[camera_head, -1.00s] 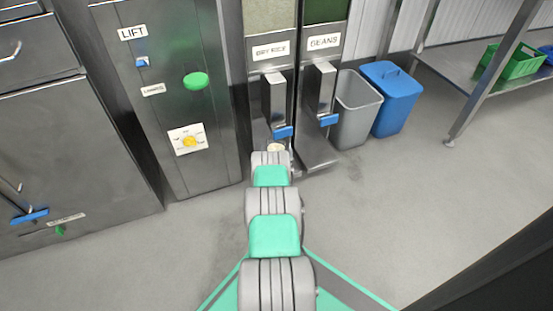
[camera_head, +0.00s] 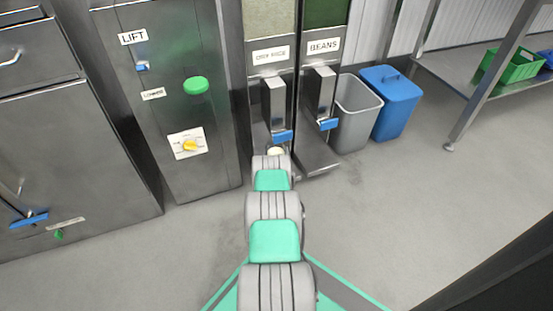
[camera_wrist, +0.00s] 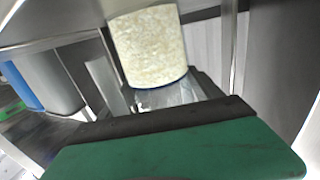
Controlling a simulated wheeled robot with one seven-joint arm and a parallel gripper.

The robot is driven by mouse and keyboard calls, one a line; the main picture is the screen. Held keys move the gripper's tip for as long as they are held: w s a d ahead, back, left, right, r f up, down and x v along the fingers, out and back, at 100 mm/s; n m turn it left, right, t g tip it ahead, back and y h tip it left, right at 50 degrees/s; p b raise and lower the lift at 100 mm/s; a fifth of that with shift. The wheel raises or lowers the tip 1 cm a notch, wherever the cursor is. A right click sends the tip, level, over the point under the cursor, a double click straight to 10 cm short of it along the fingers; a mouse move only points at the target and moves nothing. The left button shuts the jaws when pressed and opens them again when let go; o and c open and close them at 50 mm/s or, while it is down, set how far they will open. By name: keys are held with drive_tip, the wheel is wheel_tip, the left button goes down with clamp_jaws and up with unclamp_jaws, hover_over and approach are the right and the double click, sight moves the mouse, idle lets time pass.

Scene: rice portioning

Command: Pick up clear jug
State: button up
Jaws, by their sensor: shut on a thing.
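In the wrist view, a clear-walled cylinder packed with pale grains, apparently the clear jug (camera_wrist: 150,48), stands just beyond my gripper (camera_wrist: 168,118). A clear part of it shows below the grains, close to the gripper's dark edge. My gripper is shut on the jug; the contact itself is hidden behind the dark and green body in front. In the head view, my arm reaches forward to the foot of the dry rice dispenser (camera_head: 270,85). A small pale round patch shows past the arm's end there; the gripper is hidden by the arm.
The beans dispenser (camera_head: 319,88) stands right of the rice one, with a grey bin (camera_head: 352,112) and a blue bin (camera_head: 397,105) beside it. The lift panel (camera_head: 165,120) is on the left. A metal table with a green crate (camera_head: 512,64) is at the right. Open floor lies front right.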

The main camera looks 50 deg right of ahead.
drive_tip(key=c, duration=0.6)
drive_tip(key=shift+r, duration=0.15)
drive_tip(key=shift+c, duration=0.8)
